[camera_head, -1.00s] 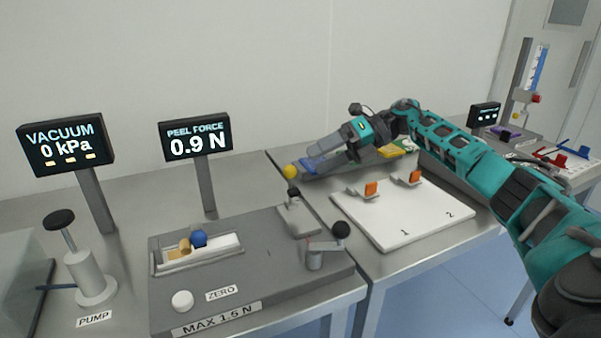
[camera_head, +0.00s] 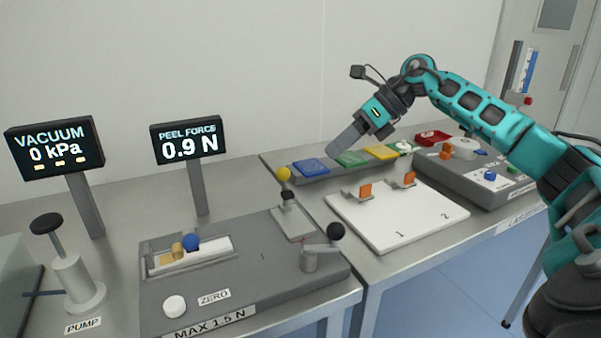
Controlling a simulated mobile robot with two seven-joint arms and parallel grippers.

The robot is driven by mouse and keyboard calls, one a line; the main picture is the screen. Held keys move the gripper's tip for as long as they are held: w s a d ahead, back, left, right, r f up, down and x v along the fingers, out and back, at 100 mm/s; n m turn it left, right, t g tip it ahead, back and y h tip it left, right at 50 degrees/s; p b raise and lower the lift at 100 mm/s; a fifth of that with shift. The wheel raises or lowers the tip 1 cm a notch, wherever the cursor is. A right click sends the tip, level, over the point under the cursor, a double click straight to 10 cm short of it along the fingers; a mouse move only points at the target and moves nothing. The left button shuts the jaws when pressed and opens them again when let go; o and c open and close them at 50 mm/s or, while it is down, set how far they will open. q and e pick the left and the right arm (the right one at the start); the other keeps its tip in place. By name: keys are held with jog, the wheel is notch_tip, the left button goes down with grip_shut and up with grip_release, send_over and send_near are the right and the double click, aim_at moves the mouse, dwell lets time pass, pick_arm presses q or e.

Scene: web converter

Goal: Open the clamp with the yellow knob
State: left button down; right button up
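The yellow knob (camera_head: 283,173) stands up at the back of the grey peel-force unit (camera_head: 265,257). Below it is a dark clamp part (camera_head: 288,195) over a light plate (camera_head: 293,225). The lever between knob and clamp is thin and hard to make out. My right gripper (camera_head: 335,150) is up and to the right of the knob, apart from it, pointing down-left above the blue and green pads. Its fingers show from the side as one grey block, so their opening is hidden. Nothing shows held in it. My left gripper is out of view.
A crank with a black knob (camera_head: 336,231) stands at the unit's front right. The blue knob (camera_head: 191,242) sits in a channel at left. A display on a post (camera_head: 198,185) rises behind. A white board (camera_head: 395,222) with orange clips lies right.

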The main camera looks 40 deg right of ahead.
jog(key=s+a+r+n+h, duration=0.1)
jog(key=n, duration=0.1)
jog(key=s+a+n+h, duration=0.1)
jog(key=n+h, duration=0.1)
jog(key=s+a+r+n+t+h+b, duration=0.1)
jog(key=shift+s+a+r+n+h, duration=0.15)
jog(key=shift+s+r+n+h, duration=0.15)
jog(key=shift+s+n, duration=0.1)
jog(key=c, duration=0.4)
jog(key=s+a+n+h, duration=0.1)
jog(key=a+n, duration=0.1)
jog(key=s+a+n+t, duration=0.1)
jog(key=n, duration=0.1)
jog(key=s+a+r+n+h, duration=0.1)
jog(key=a, duration=0.1)
jog(key=shift+s+a+n+t+h+b, duration=0.3)
jog(key=shift+s+n+t+b, duration=0.05)
jog(key=shift+n+t+b, duration=0.05)
grip_shut()
jog(key=p, duration=0.4)
send_near(285, 183)
notch_tip(285, 183, down, 3)
jog(key=w, duration=0.1)
jog(key=shift+w+f+n, duration=0.15)
jog(key=shift+w+n, duration=0.25)
jog(key=shift+w, duration=0.6)
jog(key=shift+w, duration=0.1)
